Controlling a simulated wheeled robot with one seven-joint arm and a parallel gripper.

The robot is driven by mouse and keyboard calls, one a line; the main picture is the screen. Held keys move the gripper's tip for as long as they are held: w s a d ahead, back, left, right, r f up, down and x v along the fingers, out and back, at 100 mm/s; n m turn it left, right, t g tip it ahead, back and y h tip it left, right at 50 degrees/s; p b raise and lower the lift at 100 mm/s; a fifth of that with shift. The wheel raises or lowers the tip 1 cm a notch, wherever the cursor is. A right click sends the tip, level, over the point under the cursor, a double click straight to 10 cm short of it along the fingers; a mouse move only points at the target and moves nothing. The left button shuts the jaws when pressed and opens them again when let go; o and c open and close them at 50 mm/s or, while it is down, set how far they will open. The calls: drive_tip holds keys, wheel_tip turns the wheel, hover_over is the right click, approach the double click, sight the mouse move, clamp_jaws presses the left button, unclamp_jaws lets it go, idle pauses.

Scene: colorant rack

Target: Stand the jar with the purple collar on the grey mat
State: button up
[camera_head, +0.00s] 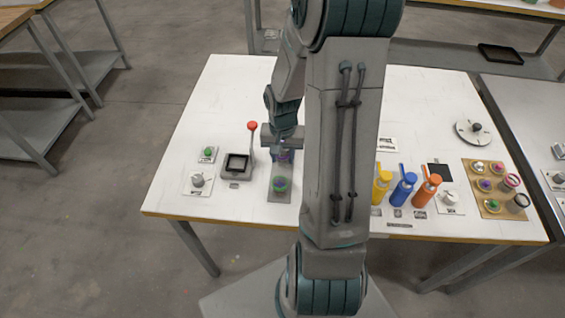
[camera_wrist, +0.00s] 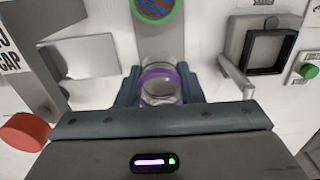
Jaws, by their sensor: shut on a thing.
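The jar with the purple collar (camera_wrist: 158,76) is clear below its collar and sits between the two fingers of my gripper (camera_wrist: 160,88) in the wrist view. My gripper is shut on it. In the head view, my gripper (camera_head: 284,151) is just behind the grey mat (camera_head: 279,197), with only a little purple showing at the jar. A green-rimmed round thing (camera_head: 279,184) is on the mat; its rim also shows at the top of the wrist view (camera_wrist: 156,17). I cannot tell whether the jar's base touches anything.
Left of the mat stands a grey device with a black square frame (camera_head: 237,165) and a red-knobbed lever (camera_head: 252,127). A red knob (camera_wrist: 25,131) is near my gripper in the wrist view. Yellow, blue and orange bottles (camera_head: 403,188) and a wooden jar board (camera_head: 492,205) stand right.

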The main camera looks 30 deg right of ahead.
sight(282, 165)
drive_tip(key=shift+a+f, duration=0.15)
drive_tip(key=shift+f, duration=1.9)
drive_tip(key=shift+f, duration=0.15)
drive_tip(key=o, duration=1)
